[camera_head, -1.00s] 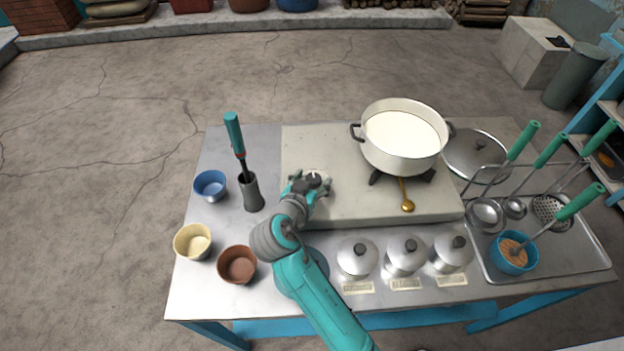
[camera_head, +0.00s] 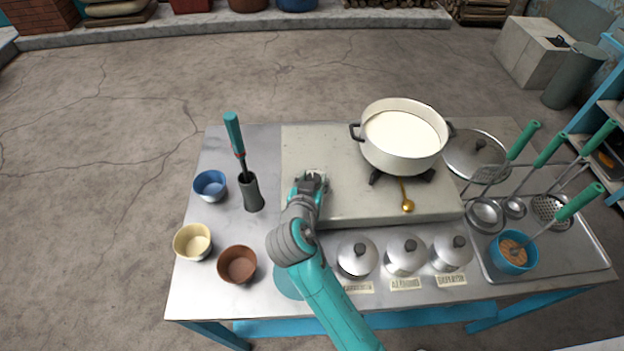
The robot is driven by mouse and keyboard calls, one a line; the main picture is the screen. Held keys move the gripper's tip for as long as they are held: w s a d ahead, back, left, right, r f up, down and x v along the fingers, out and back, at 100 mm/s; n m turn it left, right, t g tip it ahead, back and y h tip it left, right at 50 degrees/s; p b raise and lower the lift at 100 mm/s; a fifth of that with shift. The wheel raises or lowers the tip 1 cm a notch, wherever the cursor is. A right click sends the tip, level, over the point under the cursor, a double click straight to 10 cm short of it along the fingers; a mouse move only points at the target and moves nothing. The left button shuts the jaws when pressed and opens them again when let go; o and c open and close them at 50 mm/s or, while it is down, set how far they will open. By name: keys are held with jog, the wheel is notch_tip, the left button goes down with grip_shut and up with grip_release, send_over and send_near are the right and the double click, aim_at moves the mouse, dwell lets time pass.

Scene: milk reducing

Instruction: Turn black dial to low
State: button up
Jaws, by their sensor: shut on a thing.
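My gripper (camera_head: 312,182) is down on the left front part of the pale stove slab (camera_head: 335,204). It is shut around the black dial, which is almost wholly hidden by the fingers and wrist. A small pale patch (camera_head: 318,172) shows just behind the fingertips, where the dial sits. The dial's pointer and any marks cannot be made out. A cream pot (camera_head: 400,160) of white milk stands on a black burner (camera_head: 425,175) at the slab's right.
Several lidded silver jars (camera_head: 357,259) stand right of my forearm. Blue (camera_head: 210,186), cream (camera_head: 193,242) and brown (camera_head: 237,264) bowls and a teal-handled tool (camera_head: 236,140) in a grey holder stand left.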

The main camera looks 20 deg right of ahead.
jog(key=n+y, duration=0.1)
jog(key=n+t+y, duration=0.1)
jog(key=n+y, duration=0.1)
jog(key=y, duration=0.1)
jog(key=shift+s+d+n+t, duration=0.1)
jog(key=shift+d+n+t, duration=0.2)
jog(key=shift+n+y, duration=1.2)
jog(key=shift+y, duration=0.2)
jog(key=o, duration=1.1)
notch_tip(320, 180, up, 10)
jog(key=shift+f, duration=0.1)
jog(key=shift+s, duration=0.1)
